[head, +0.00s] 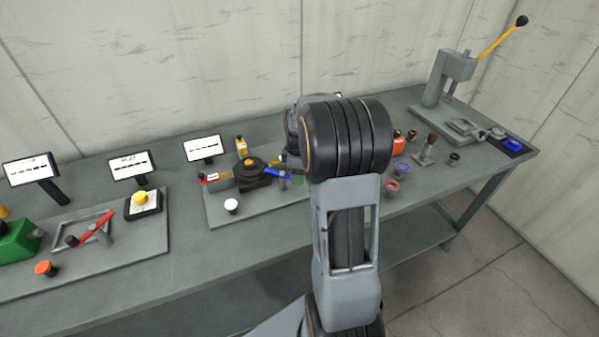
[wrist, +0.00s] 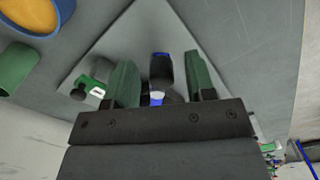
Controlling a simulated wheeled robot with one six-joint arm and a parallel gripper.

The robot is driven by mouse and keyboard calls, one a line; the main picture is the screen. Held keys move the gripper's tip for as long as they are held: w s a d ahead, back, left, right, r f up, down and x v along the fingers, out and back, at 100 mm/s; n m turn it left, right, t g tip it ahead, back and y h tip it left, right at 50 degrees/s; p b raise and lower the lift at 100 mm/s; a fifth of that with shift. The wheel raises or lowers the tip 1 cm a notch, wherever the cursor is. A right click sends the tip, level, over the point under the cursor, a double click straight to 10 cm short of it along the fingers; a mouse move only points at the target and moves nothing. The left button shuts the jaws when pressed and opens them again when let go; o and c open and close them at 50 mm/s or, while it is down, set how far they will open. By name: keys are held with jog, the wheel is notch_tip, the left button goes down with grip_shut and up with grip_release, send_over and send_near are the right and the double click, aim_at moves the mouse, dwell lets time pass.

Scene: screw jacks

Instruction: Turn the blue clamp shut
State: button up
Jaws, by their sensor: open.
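A blue bar (head: 277,173), which looks like the blue clamp's handle, sticks out to the right of a dark round-topped device on the grey plate. Its right end is close to my arm, which hides what lies behind it. In the wrist view my gripper (wrist: 160,64) has its two green fingers spread apart. A dark piece with blue edges (wrist: 160,72) shows between them, apart from both fingers; I cannot tell for sure that it is the blue clamp. In the head view my gripper is mostly hidden behind my arm.
The dark device (head: 252,172) has a red bar (head: 211,179) at its left and a white knob (head: 232,205) in front. A yellow button box (head: 142,202) stands further left. Small coloured parts and a press (head: 452,80) are to the right. The bench's front strip is clear.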

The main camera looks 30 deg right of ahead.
notch_tip(320, 180, up, 14)
jog(key=shift+b, duration=0.3)
dwell(0.3)
jog(key=shift+f, duration=0.1)
dwell(0.4)
